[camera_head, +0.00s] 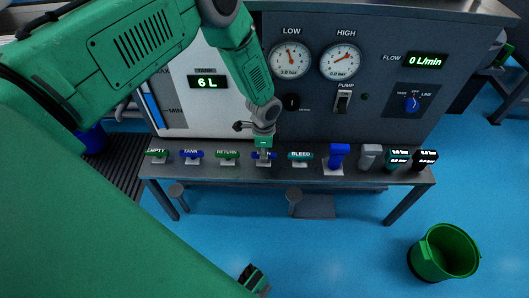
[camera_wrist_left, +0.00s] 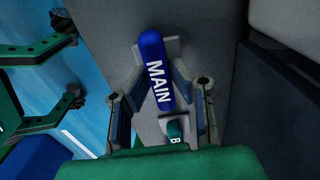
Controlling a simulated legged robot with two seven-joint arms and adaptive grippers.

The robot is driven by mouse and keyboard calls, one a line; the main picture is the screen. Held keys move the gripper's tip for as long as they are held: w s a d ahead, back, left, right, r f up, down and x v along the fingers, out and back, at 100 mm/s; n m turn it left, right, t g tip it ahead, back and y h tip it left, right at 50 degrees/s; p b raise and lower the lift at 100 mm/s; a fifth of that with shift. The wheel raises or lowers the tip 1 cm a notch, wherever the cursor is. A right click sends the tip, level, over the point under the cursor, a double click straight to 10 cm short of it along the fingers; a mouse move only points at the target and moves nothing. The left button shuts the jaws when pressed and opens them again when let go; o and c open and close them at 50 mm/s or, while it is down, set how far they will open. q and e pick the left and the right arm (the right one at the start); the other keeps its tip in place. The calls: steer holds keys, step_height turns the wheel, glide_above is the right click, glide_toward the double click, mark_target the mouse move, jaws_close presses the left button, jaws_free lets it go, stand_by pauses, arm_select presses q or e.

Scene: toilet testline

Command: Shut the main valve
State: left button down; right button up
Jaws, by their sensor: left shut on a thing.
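The main valve has a blue handle (camera_head: 272,155) in the row of valves on the bench, mostly hidden by my left gripper (camera_head: 264,150). In the left wrist view the handle (camera_wrist_left: 154,62) shows the word MAIN and lies between the two fingers of my left gripper (camera_wrist_left: 162,95), which is shut on it. In the head view the handle lies roughly along the row.
The green RETURN handle (camera_head: 228,155) is just left and the green BLEED handle (camera_head: 300,156) just right. Blue TANK (camera_head: 192,154) and green EMPTY (camera_head: 157,153) handles lie further left. The flow display (camera_head: 424,61) reads 0 L/min. A green bucket (camera_head: 445,252) stands on the floor.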

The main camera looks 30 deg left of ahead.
arm_select(q)
steer(key=shift+a, duration=0.2)
steer(key=c, duration=1.4)
jaws_free()
steer(key=shift+c, duration=0.2)
steer(key=shift+r, duration=0.15)
step_height(320, 180, up, 12)
steer(key=shift+f, duration=0.25)
